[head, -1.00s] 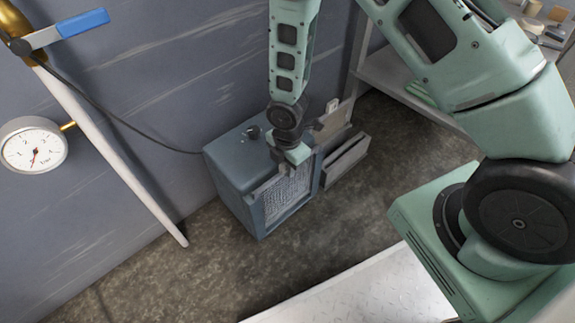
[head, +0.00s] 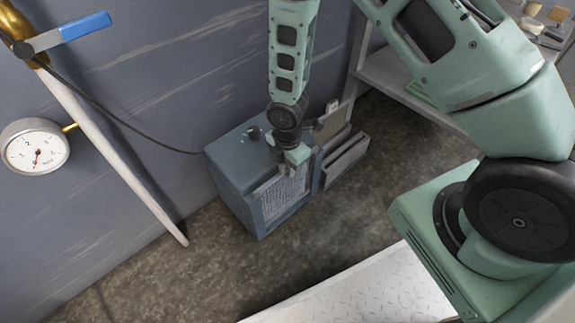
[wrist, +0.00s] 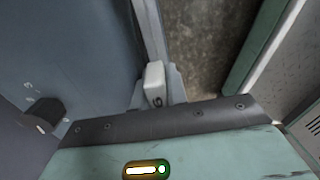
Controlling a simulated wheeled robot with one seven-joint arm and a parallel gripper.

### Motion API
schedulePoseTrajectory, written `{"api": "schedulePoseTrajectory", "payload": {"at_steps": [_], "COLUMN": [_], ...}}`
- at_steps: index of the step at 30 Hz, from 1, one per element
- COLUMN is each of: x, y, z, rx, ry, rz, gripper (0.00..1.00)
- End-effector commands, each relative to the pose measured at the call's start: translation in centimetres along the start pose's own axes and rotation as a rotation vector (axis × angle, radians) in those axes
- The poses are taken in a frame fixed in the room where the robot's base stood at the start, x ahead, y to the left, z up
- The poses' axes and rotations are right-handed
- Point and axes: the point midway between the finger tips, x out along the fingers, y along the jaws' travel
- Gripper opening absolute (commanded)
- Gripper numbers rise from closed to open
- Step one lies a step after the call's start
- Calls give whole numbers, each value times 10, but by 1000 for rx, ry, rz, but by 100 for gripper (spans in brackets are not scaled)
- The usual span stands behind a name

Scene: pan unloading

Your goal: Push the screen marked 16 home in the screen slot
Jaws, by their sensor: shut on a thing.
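The screen (head: 286,196) is a pale mesh panel standing upright at the front face of the blue-grey cabinet (head: 233,185). My gripper (head: 283,167) is at the cabinet's upper front edge, over the top of the screen. In the wrist view my gripper (wrist: 156,92) is shut on a small white tab (wrist: 154,74). A dark mark shows on the tab, but I cannot read the full number. The slot and the screen's edges are partly hidden by my gripper, so I cannot tell how deep the screen sits.
A wall with a pale pipe (head: 115,150) and a pressure gauge (head: 35,146) is at left. A shelf (head: 405,84) stands at the back right. The floor in front of the cabinet is clear.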

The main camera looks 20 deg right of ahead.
Motion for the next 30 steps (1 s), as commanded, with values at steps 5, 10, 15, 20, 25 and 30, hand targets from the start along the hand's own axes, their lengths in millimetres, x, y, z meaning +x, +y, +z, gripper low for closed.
{"api": "schedulePoseTrajectory", "payload": {"at_steps": [5, 10, 15, 20, 25, 30], "x": [2, 2, 2, 2, 0, -21], "y": [0, 0, 2, 4, 5, 6], "z": [0, 0, 0, 0, 0, 0], "rx": [0, 0, 0, 1, 1, 2], "ry": [0, 0, 1, 1, 2, 2], "rz": [0, 1, 5, 9, 11, 15], "gripper": [0, 39, 40, 40, 40, 40]}}
